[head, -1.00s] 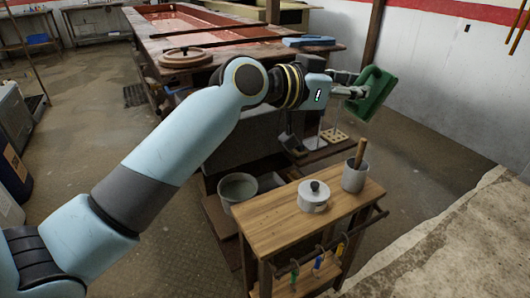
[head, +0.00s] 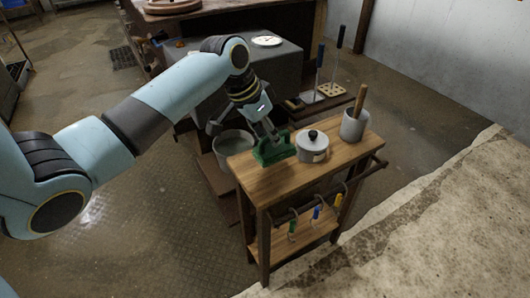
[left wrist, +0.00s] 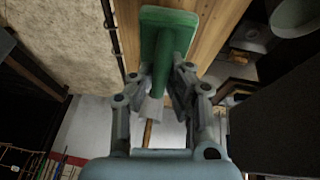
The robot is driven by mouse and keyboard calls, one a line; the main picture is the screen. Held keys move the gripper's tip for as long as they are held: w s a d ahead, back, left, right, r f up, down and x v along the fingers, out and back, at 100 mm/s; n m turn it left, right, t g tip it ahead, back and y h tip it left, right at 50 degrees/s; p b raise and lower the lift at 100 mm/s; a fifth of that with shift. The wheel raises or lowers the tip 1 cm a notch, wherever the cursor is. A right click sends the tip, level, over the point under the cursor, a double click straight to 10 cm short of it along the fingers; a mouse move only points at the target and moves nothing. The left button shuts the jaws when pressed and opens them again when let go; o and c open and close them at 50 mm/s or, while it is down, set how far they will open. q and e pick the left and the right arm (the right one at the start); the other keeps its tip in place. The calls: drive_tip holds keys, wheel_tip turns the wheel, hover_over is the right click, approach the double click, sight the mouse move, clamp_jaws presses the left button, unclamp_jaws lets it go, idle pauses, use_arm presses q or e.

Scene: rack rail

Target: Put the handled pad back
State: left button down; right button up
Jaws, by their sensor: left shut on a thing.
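The green handled pad (head: 272,152) is at the left end of the wooden cart top (head: 262,184), left of the white lidded pot. My left gripper (head: 272,134) is above it, shut on its handle. In the left wrist view the pad (left wrist: 168,22) shows as a green plate with a green handle between the fingers of my gripper (left wrist: 160,85), against the wooden top. I cannot tell whether the pad rests on the top or hangs just above it. My right gripper is not in view.
The lidded pot (head: 312,146) stands close to the pad's right. A grey mug (head: 353,125) with a wooden-handled tool is at the far right end. A grey bucket (head: 233,147) stands behind the cart's left end. Colored hooks hang from the cart's front rail (head: 325,204).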

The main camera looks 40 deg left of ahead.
use_arm(q)
drive_tip(key=shift+s+a+f, duration=0.35)
drive_tip(key=shift+s+f, duration=0.05)
drive_tip(key=shift+s, duration=0.2)
wheel_tip(320, 180, down, 4)
drive_tip(key=shift+f+b, duration=0.1)
drive_tip(key=shift+b, duration=0.5)
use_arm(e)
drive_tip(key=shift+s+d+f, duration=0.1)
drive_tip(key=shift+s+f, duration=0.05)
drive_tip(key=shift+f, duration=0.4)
use_arm(q)
drive_tip(key=c, duration=1.4)
unclamp_jaws()
drive_tip(key=shift+o, duration=0.2)
